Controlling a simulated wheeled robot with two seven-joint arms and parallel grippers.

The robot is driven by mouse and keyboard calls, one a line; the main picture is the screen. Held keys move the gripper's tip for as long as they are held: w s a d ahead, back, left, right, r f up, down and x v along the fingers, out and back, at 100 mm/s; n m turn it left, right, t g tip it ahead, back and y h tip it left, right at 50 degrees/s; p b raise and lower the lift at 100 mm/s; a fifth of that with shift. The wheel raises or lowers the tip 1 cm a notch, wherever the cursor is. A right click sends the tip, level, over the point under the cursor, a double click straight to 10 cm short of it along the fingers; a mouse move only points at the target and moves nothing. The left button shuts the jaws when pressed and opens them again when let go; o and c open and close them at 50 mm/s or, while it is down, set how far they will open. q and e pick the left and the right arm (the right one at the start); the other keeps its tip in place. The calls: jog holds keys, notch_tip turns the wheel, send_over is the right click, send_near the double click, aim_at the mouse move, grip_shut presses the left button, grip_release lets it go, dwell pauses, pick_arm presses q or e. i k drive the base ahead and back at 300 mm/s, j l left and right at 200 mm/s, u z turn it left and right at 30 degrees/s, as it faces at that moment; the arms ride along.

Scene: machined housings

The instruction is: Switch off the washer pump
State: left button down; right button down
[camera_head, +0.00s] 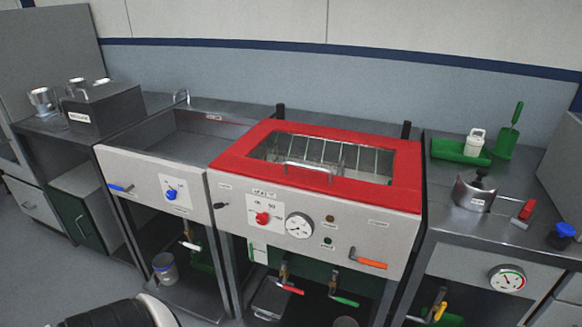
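The washer (408,190) stands in the middle with a red-framed lid (240,150) that has a window and a bar handle; the lid looks closed. Its front panel carries a red knob (263,217), a round white gauge (299,225), a small black switch (220,205) and two small dark round indicators (329,219). An orange-handled lever (370,264) sits at the panel's lower right. The labels are too small to read, so I cannot tell which control is the pump's or how it is set. Neither gripper shows; a white and black part of my arm is at the bottom left.
A sink unit (140,165) with a blue knob (171,195) and blue lever stands left of the washer.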

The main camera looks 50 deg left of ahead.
aim_at(218, 206)
jog(key=u, duration=2)
